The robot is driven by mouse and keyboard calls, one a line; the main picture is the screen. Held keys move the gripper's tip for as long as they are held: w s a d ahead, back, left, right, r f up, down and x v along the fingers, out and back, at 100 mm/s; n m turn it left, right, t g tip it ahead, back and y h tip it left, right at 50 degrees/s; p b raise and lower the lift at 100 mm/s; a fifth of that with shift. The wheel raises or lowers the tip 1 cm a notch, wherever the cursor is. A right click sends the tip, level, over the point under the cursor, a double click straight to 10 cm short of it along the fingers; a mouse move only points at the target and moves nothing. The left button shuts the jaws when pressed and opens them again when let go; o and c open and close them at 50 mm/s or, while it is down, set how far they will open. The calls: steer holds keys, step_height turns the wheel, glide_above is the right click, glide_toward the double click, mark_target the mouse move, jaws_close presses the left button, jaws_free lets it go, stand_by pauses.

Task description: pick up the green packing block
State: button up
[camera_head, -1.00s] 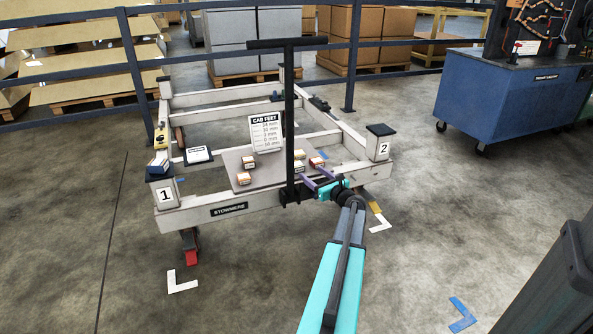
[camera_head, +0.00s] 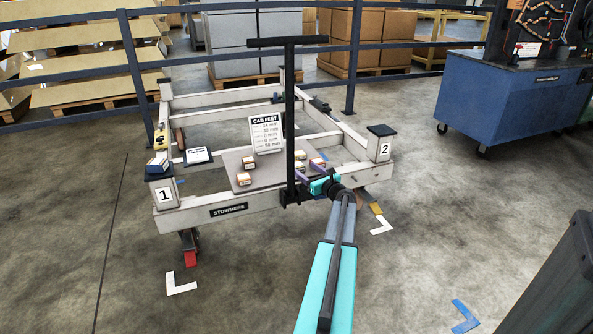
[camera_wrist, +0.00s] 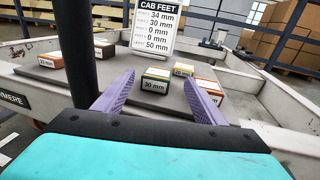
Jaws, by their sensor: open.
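A block labelled 30 mm (camera_wrist: 155,84), with dark green edging and a pale top, lies on the grey board between and beyond my fingertips in the wrist view; it looks like the green packing block. In the head view it is small, and its colour is hard to tell. My gripper (camera_wrist: 157,84) is open, with its two purple fingers apart and pointing towards this block. Nothing is between the fingers that I can see held. In the head view my gripper (camera_head: 306,174) is at the trolley's near edge, right of the dark upright post.
A yellow 20 mm block (camera_wrist: 183,70) and an orange-edged block (camera_wrist: 211,90) lie close on the right. Another block (camera_wrist: 48,60) lies left beyond the dark post (camera_wrist: 77,50). The CAB FEET sign (camera_wrist: 155,28) stands behind. Pale trolley rails (camera_wrist: 275,115) surround the board.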

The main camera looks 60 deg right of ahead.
mark_target(301, 167)
steer(key=x, duration=0.1)
steer(key=b+x, duration=0.1)
steer(key=x, duration=0.1)
steer(key=shift+a+f, duration=0.2)
steer(key=shift+f, duration=0.1)
steer(key=shift+w+d+r+b, duration=0.1)
steer(key=shift+w+d+b, duration=0.25)
steer(key=shift+w, duration=0.3)
steer(key=shift+a, duration=0.1)
steer(key=c, duration=1.2)
